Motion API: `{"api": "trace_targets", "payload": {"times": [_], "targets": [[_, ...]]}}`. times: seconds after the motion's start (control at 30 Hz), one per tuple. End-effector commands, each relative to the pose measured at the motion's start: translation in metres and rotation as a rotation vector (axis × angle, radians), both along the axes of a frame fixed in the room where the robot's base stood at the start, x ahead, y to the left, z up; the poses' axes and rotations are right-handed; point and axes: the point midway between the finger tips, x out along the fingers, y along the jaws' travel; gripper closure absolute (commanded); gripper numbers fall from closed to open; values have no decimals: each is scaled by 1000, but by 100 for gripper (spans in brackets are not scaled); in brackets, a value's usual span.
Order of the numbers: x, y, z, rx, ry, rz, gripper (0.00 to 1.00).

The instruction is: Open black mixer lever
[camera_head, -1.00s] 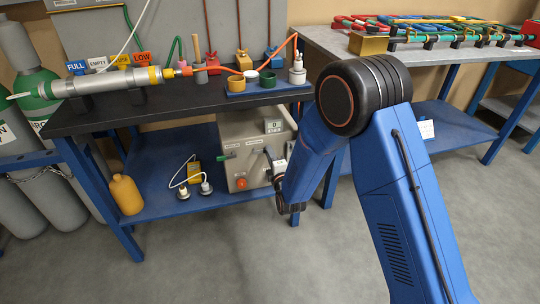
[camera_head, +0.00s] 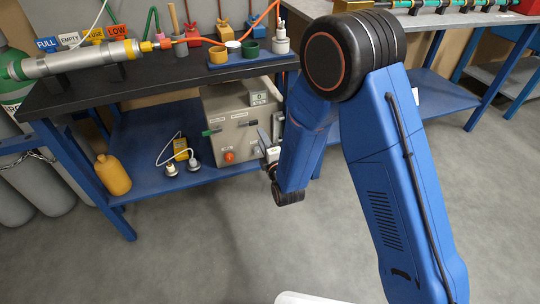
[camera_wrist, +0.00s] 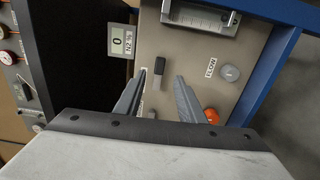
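A small black lever (camera_wrist: 159,66) with a pale grey stem below it sits on the face of the grey mixer box (camera_wrist: 185,55) in the wrist view. My gripper (camera_wrist: 161,76) is open, one finger on each side of the lever. The lever lies between the fingertips; I cannot tell whether either finger touches it. In the head view the mixer box (camera_head: 228,112) stands on the blue lower shelf, and my gripper (camera_head: 266,142) is at its right side.
The box carries an orange knob (camera_wrist: 211,116), a grey knob (camera_wrist: 229,73) labelled FLOW, and a display (camera_wrist: 118,42) reading 0. The black tabletop (camera_head: 150,78) overhangs the shelf. A yellow bottle (camera_head: 113,175) stands at left. The floor in front is clear.

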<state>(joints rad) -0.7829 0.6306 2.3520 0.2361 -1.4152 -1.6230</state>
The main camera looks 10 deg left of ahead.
Motion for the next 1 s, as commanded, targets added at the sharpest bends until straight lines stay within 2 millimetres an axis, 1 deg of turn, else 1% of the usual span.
{"api": "trace_targets", "payload": {"times": [0.03, 0.2, 0.43, 0.6, 1.0], "targets": [[-10, -5, 0, -1, 0, 1, 64], [-39, -22, 0, -1, 0, 3, 64], [-68, -40, 0, -1, 0, 2, 64], [-77, -47, 0, -1, 0, 2, 64], [-79, -48, 0, -1, -1, 1, 64]]}}
